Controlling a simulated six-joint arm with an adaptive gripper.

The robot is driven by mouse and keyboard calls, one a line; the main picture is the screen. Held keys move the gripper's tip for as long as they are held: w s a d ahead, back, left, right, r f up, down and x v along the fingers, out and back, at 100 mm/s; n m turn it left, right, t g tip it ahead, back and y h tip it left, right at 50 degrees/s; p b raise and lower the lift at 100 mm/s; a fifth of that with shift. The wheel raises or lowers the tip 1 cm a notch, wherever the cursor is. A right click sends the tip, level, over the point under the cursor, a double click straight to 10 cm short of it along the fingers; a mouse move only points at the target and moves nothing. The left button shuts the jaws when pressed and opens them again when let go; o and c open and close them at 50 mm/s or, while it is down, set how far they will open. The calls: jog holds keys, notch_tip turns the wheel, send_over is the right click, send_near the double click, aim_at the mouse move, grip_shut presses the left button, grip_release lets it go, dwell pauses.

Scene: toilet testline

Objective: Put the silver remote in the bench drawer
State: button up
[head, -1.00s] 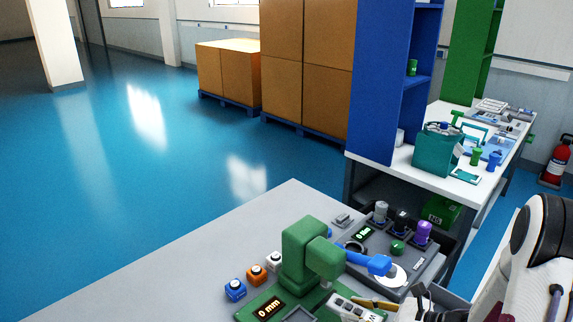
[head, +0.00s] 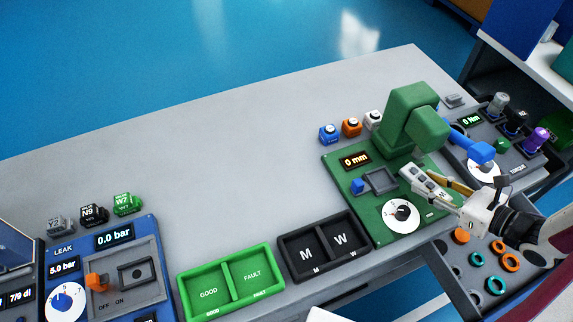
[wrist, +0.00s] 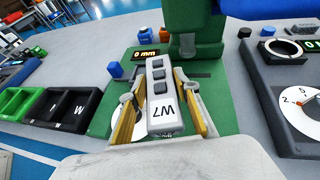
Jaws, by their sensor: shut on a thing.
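My gripper (head: 440,187) is shut on the silver remote (head: 421,181). The remote is a light grey bar with dark buttons, held over the front of the green press station (head: 340,188). In the wrist view the remote (wrist: 161,82) lies between the yellow fingers of my gripper (wrist: 160,105), its end marked W7 towards the camera. I cannot tell whether it touches the station. The bench drawer (head: 441,270) is pulled open below the bench's front edge, to the right of the station. Orange and teal rings lie inside it. My wrist hides part of it.
The green GOOD/FAULT tray (head: 231,297) and the black M/W tray (head: 324,248) stand left of the press station. Blue, orange and white small blocks (head: 351,127) stand behind it. The torque station (head: 500,160) is at right. The bench's middle is clear.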

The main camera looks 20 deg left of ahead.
jog(key=a+n+g, duration=0.1)
jog(key=a, duration=0.2)
jog(key=s+a+n+g+y, duration=0.1)
jog(key=a, duration=0.3)
jog(key=a+r+n+g, duration=0.1)
jog(key=a, duration=0.3)
jog(key=shift+s+a+g, duration=0.15)
jog(key=shift+s+g, duration=0.15)
jog(key=shift+s, duration=0.05)
jog(key=s+a+r+n+g+y, duration=0.1)
jog(key=s+a+n+g, duration=0.2)
jog(key=a, duration=0.5)
jog(key=s+a+n+g, duration=0.2)
jog(key=s+a+g, duration=0.15)
jog(key=a, duration=0.35)
jog(key=n+g+h, duration=0.1)
jog(key=n+g, duration=0.1)
jog(key=n, duration=0.1)
send_over(272, 176)
jog(key=shift+r, duration=0.45)
jog(key=shift+d+f, duration=0.1)
jog(key=shift+f, duration=3.05)
jog(key=shift+f, duration=1.9)
jog(key=shift+f, duration=0.1)
